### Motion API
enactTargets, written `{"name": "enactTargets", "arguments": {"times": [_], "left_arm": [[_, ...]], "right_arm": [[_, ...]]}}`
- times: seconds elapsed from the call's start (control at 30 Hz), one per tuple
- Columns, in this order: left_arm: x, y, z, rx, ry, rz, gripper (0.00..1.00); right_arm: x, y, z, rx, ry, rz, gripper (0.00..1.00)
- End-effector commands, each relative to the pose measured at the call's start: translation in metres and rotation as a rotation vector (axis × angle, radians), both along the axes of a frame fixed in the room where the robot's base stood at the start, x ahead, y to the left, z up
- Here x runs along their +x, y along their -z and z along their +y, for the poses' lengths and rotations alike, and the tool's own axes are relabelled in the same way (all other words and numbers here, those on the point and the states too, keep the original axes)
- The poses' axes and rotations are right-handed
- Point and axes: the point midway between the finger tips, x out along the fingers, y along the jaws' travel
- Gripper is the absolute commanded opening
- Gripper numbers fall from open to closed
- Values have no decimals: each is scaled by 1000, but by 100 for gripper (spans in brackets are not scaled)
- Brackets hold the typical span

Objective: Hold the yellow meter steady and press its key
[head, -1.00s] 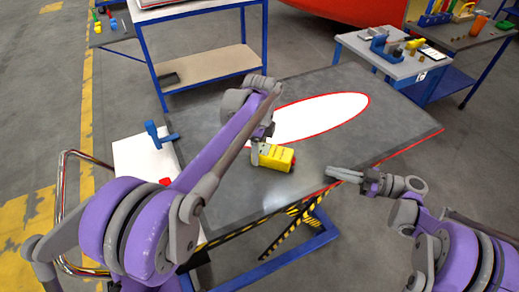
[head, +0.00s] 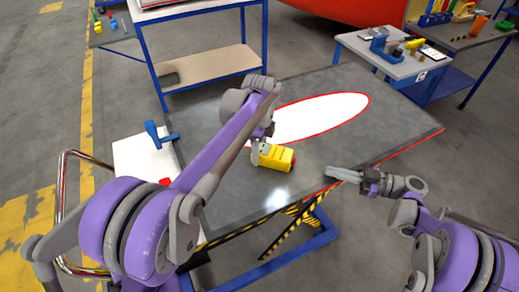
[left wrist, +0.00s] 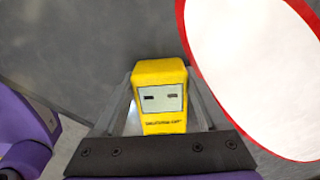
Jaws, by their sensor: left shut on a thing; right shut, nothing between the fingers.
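The yellow meter (head: 277,158) lies on the dark grey table (head: 220,140), near its front edge. My left gripper (head: 259,155) is shut on it from the left side. In the left wrist view the meter (left wrist: 160,75) sits between the two fingers, with a pale face bearing two dark marks. A small reddish patch shows at its right end in the head view; I cannot tell whether it is the key. My right gripper (head: 345,174) is shut and empty, right of the meter and apart from it, by the table's front right edge.
A white oval with a red rim (head: 320,115) lies behind the meter. A blue clamp-like tool (head: 158,135) stands at the table's left, by a white panel (head: 138,160). A side table with tools (head: 385,62) is at the back right. The tabletop between the meter and my right gripper is clear.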

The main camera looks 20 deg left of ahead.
Motion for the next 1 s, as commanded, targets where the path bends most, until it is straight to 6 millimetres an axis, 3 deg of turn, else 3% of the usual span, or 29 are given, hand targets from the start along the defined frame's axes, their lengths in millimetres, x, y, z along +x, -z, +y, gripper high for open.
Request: {"name": "enactTargets", "arguments": {"times": [0.37, 0.57, 0.8, 1.0], "left_arm": [[0, 1, 0, 0, 0, 1, 0], [0, 1, 0, 0, 0, 1, 0], [0, 1, 0, 0, 0, 1, 0], [0, 1, 0, 0, 0, 1, 0]], "right_arm": [[2, -3, 7, -40, 76, -17, 0], [3, -7, 17, -176, 314, -85, 0], [-5, -7, 4, -349, 576, -193, 0], [-10, -7, -5, -417, 672, -243, 0]]}}
